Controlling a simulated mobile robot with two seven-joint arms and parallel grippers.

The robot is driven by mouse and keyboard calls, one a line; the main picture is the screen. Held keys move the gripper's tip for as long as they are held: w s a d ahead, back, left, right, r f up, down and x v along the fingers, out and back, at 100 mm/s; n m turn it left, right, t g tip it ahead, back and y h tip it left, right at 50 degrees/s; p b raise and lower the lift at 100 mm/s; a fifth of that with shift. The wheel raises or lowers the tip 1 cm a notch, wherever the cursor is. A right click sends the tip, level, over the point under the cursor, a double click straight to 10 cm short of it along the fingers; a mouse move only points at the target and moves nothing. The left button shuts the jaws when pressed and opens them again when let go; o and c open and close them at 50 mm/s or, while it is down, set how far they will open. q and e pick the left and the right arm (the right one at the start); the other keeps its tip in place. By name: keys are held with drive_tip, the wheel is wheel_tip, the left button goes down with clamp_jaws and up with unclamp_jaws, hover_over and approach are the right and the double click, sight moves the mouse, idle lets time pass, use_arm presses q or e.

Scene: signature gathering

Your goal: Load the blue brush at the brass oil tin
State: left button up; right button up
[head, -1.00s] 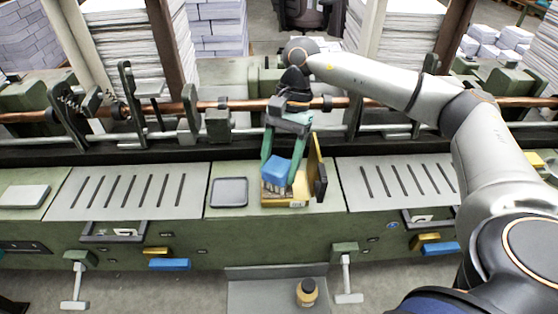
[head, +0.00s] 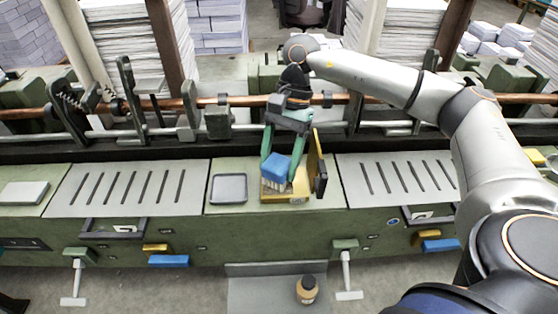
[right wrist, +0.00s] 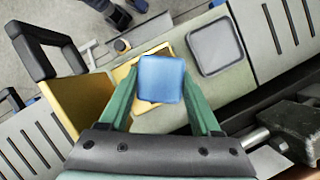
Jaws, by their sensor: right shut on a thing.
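The blue brush (head: 276,166) is a blue block with pale bristles below it. My right gripper (head: 277,157) is shut on it, with a green finger on each side. It also shows between the fingers of the right gripper (right wrist: 160,85) in the right wrist view. The brass oil tin (head: 299,195) is a shallow yellow box with its lid (head: 319,165) standing open at the right. The brush is upright over the tin, with bristles at or inside its opening. I cannot tell whether they touch the bottom. My left gripper is not in view.
A grey shallow tray (head: 229,188) lies left of the tin. Slotted grey plates (head: 125,188) flank the green panel. A copper-coloured rod (head: 230,102) runs across behind. A small bottle (head: 306,290) stands on a lower grey plate (head: 262,293).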

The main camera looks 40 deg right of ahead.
sight(279, 160)
drive_tip(key=shift+f, duration=0.4)
idle(0.6)
drive_tip(key=shift+r+p, duration=1.85)
drive_tip(key=shift+r, duration=1.7)
wheel_tip(279, 160, up, 7)
drive_tip(key=p, duration=0.3)
drive_tip(key=s+a+f+n+g+h+b, duration=0.1)
drive_tip(key=s+a+f+n+h, duration=0.1)
drive_tip(key=f+n, duration=0.4)
drive_tip(key=s+a+f+n+g+h+b, duration=0.1)
drive_tip(key=s+a+f+n+h+b, duration=0.1)
drive_tip(key=a+f+n, duration=0.2)
wheel_tip(279, 160, down, 2)
drive_tip(key=n, duration=0.2)
drive_tip(key=shift+s+a+f+n+g, duration=0.25)
drive_tip(key=shift+a+n+g, duration=0.05)
drive_tip(key=shift+a, duration=0.05)
